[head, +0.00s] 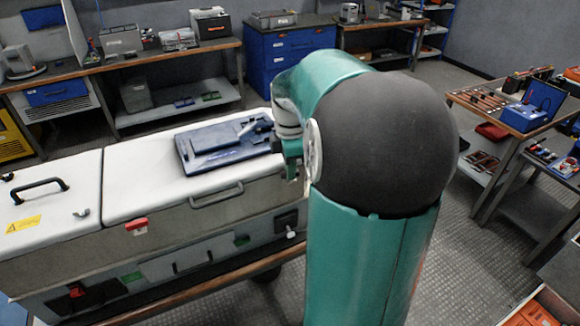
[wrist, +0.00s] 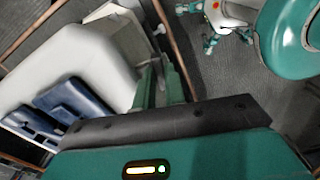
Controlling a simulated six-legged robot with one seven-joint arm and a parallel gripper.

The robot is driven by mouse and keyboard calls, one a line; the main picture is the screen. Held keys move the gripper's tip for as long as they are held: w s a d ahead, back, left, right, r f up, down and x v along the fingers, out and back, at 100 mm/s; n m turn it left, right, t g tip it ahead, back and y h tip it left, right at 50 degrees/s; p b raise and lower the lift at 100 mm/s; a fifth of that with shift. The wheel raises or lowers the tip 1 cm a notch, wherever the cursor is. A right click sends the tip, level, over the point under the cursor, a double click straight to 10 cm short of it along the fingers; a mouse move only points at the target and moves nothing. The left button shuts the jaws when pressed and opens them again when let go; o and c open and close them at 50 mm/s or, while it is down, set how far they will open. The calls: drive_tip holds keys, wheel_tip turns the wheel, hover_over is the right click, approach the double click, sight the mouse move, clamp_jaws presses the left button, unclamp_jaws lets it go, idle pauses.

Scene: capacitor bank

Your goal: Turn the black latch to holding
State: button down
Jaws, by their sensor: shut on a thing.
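My gripper (head: 292,165) is at the right end of the long grey case with a white lid (head: 140,165), partly hidden behind my own arm. In the wrist view, its two green fingers (wrist: 159,86) reach down past the white lid's edge and are close together. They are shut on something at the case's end. The black latch itself cannot be made out; the fingers and my arm cover that spot. Its turned position cannot be told.
A dark blue flat device (head: 225,143) lies on the lid, left of my gripper. A grey handle (head: 217,197) and a red catch (head: 136,226) are on the case's front. A tool table (head: 490,105) stands at the right. Patterned floor is free between them.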

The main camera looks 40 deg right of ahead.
drive_tip(key=m, duration=0.5)
drive_tip(key=shift+r, duration=0.1)
drive_tip(key=m, duration=1)
idle(0.3)
drive_tip(key=c, duration=1.7)
unclamp_jaws()
drive_tip(key=shift+c, duration=0.2)
wheel_tip(320, 180, up, 14)
